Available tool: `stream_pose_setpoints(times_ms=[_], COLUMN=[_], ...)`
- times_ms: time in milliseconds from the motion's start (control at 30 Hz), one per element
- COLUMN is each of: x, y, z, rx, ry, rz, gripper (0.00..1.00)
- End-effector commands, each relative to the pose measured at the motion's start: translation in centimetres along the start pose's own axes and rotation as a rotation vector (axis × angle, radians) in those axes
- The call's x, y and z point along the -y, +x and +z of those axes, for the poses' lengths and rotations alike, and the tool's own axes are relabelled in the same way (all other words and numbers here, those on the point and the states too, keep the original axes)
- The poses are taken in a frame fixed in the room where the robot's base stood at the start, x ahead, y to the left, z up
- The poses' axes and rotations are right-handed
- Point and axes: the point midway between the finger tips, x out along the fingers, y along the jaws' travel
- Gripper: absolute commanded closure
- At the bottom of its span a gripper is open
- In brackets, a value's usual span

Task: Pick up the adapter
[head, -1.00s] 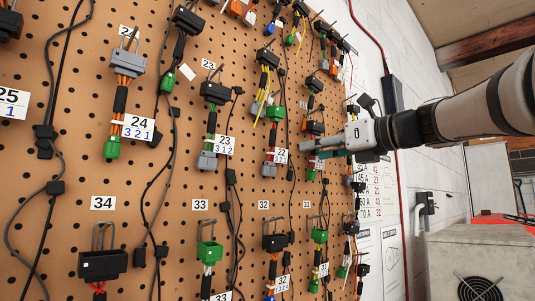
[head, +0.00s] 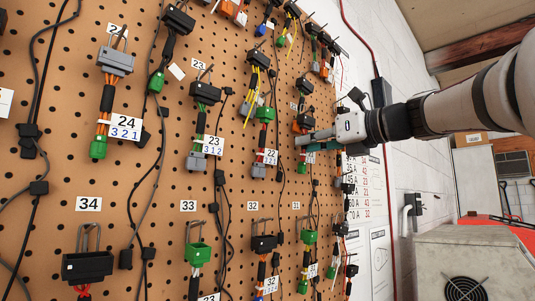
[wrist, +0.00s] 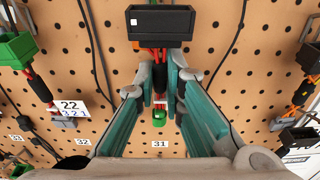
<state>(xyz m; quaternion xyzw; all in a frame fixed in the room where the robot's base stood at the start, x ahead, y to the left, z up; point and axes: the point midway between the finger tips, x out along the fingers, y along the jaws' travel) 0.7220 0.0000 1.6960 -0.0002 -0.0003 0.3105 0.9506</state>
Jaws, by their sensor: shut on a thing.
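The adapter is a short cable with a black box connector (wrist: 160,25) at its top, red-orange wires below it and a green plug (wrist: 159,117) at the lower end. It is upright in front of the pegboard in the wrist view. My gripper (wrist: 161,95) is shut on its cable, below the black connector and above the green plug. The teal fingers hide part of the cable. In the head view my gripper (head: 301,139) reaches the board from the right, just below the black connector (head: 305,118). I cannot tell whether the adapter is still on its hook.
Several other adapters hang on the pegboard (head: 150,205), including one tagged 22 (wrist: 69,109) to the left. Black cables hang between them. A white wall poster (head: 369,190) and a grey box with a fan (head: 470,265) are to the right.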

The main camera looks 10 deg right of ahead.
Motion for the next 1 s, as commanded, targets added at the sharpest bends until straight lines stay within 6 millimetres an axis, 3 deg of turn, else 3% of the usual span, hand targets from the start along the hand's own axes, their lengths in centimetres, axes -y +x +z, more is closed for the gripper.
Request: stream_pose_setpoints(times_ms=[600,800,1000], x=[0.1,0.1,0.0], y=[-14.3,-16.8,-17.6], z=[-0.1,-0.1,-0.1], rx=[0.001,0.000,-0.001], ry=[0.000,0.001,0.001], rz=[-0.006,-0.004,-0.003], gripper=[1.00,1.00,1.00])
